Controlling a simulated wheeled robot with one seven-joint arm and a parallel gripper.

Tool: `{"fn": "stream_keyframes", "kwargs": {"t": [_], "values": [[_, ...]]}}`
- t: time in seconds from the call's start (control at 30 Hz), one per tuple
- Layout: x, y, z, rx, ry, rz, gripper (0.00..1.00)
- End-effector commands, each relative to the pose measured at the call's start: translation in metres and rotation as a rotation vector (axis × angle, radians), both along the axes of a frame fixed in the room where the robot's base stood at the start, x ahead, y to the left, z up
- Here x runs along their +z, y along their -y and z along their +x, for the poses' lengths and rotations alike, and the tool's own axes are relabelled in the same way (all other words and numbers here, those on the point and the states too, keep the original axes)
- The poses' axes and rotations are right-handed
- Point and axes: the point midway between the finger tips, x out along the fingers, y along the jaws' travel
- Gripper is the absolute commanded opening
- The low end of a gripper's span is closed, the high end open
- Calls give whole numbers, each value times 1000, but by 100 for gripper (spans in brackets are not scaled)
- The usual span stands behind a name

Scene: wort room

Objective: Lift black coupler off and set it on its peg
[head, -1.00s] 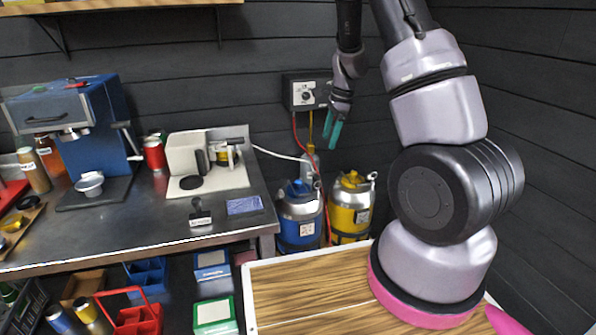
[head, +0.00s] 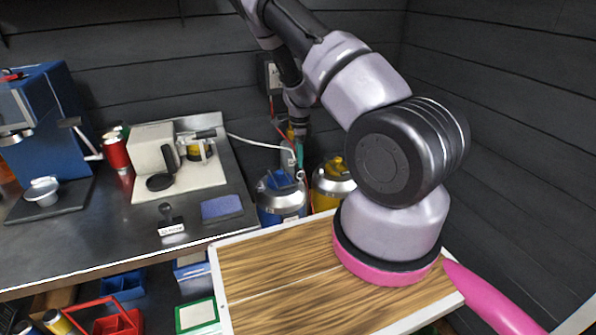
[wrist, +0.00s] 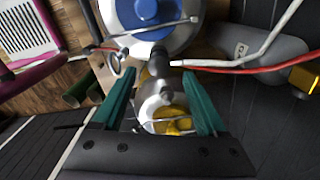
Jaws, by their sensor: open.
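My gripper (wrist: 157,76) is open, its two teal fingers apart, with a dark grey-black fitting (wrist: 158,64) between and just beyond the fingertips; it looks like the black coupler, but I cannot tell for sure what it sits on. In the wrist view a blue-topped keg (wrist: 126,14) is at the top and a yellow-topped keg (wrist: 172,122) shows between the fingers. In the head view my gripper (head: 299,152) hangs above and behind the blue keg (head: 281,205), left of the yellow keg (head: 333,186). The coupler and its peg cannot be made out there.
Red (wrist: 240,70) and white (wrist: 285,30) lines run close beside the fingers. A grey labelled cylinder (wrist: 268,46) lies nearby in the wrist view. The dark wall is behind. A metal counter (head: 110,236) stands left, and my wooden deck (head: 290,290) is in front.

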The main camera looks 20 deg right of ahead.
Motion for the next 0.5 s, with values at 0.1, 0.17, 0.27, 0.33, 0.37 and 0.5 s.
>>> {"fn": "stream_keyframes", "kwargs": {"t": [0.1,0.17,0.27,0.33,0.37,0.5], "values": [[-19,-4,-1,1,-5,-2,75],[-28,-6,0,1,-4,-2,75],[-40,-5,0,0,-2,0,75],[-45,-5,0,1,-1,-1,75],[-46,-5,0,1,0,-1,75],[-46,-5,0,2,0,0,75]]}}
